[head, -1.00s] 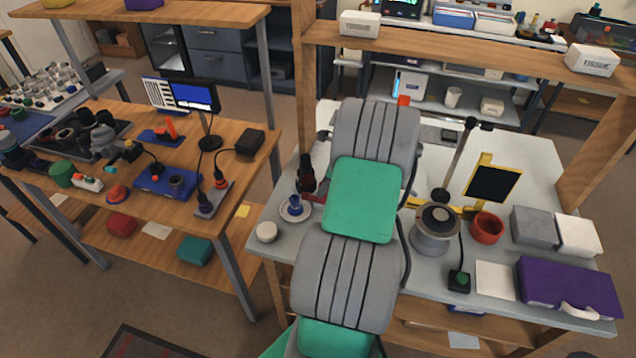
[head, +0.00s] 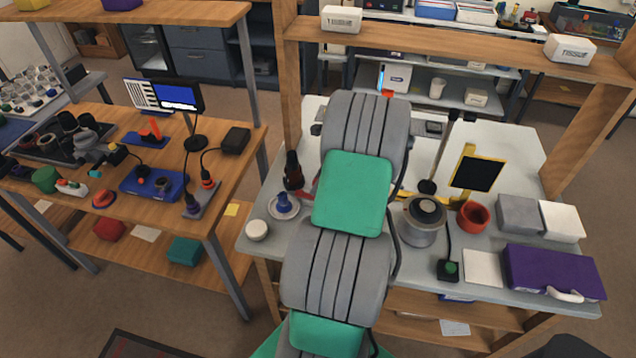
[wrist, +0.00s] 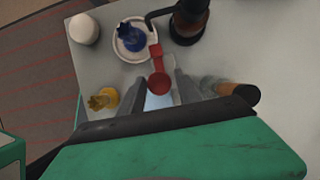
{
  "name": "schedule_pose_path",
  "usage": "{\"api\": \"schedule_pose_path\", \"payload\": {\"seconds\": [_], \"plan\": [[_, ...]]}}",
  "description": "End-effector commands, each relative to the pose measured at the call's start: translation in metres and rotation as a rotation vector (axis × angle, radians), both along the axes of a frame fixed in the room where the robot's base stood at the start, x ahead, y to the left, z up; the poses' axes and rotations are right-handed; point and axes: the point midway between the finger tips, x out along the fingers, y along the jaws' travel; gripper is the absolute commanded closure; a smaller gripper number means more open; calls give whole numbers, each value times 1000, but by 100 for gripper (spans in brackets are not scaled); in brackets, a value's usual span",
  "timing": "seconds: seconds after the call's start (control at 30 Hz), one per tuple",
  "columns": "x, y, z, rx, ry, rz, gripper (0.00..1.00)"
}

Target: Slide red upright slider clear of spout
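In the wrist view, a red piece (wrist: 158,79) with a narrow stem and a round end shows in the gap between the fingers of my gripper (wrist: 160,90). A bit of red also shows beside my arm in the head view (head: 311,189). I cannot tell whether this is the slider, or whether the fingers touch it. The fingers are spread apart. A pale blue patch shows below the round end. I cannot make out a spout. My arm hides my gripper in the head view.
Near the red piece are a blue item (wrist: 131,38) on a white saucer (wrist: 119,45), a dark bottle (wrist: 187,22), a white round pot (wrist: 83,29), a yellow piece (wrist: 103,99) and a brown cylinder (wrist: 240,95). A grey pot (head: 419,233) and red cup (head: 472,217) stand right of my arm.

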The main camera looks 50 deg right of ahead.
Motion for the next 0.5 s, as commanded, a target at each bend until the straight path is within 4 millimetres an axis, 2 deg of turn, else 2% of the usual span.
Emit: {"api": "schedule_pose_path", "payload": {"seconds": [0.2, 0.3, 0.5], "plan": [[-15, -10, 42, -5, -3, -2, 60], [-20, -12, 56, -3, -2, -2, 60], [-23, -12, 62, 0, 0, -1, 60]]}}
